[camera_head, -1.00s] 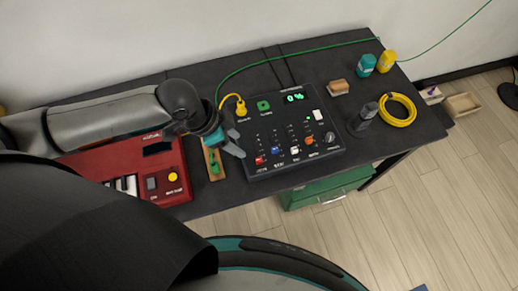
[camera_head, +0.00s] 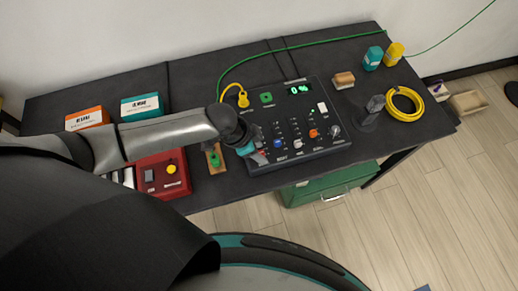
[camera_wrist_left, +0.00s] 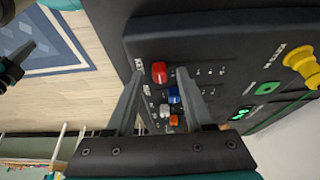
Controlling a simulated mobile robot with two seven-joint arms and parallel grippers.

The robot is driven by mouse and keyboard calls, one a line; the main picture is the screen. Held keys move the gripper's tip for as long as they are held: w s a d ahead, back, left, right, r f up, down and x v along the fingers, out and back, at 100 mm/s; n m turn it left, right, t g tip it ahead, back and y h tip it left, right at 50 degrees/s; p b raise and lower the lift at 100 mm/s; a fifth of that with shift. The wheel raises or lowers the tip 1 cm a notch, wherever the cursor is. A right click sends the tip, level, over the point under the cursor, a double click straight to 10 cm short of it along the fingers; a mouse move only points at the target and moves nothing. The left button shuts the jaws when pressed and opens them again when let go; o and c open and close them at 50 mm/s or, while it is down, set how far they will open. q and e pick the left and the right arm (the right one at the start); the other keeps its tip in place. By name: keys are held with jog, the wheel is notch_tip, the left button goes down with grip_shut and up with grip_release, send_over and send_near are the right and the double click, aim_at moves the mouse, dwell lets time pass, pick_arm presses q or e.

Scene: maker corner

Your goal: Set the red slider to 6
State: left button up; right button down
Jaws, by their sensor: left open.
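The black control panel (camera_head: 278,113) lies on the dark table, with a row of coloured sliders near its front edge and a lit green display (camera_head: 299,89). The red slider (camera_wrist_left: 159,72) is at the row's left end in the head view, where my gripper mostly covers it. My left gripper (camera_head: 257,157) is over that front left corner. In the left wrist view my open left fingers (camera_wrist_left: 159,71) stand on either side of the red cap, with gaps visible. The blue slider (camera_wrist_left: 174,95) is close to one finger. Part of my right gripper (camera_wrist_left: 12,68) shows at the left edge; its opening is unclear.
White and orange sliders (camera_head: 313,133) and a grey knob sit further right on the panel. A small wooden board with a green piece (camera_head: 214,158) and a red device (camera_head: 165,178) stand left. A dark upright object (camera_head: 372,112) stands right.

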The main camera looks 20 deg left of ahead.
pick_arm(q)
grip_shut()
dwell(0.4)
dwell(1.0)
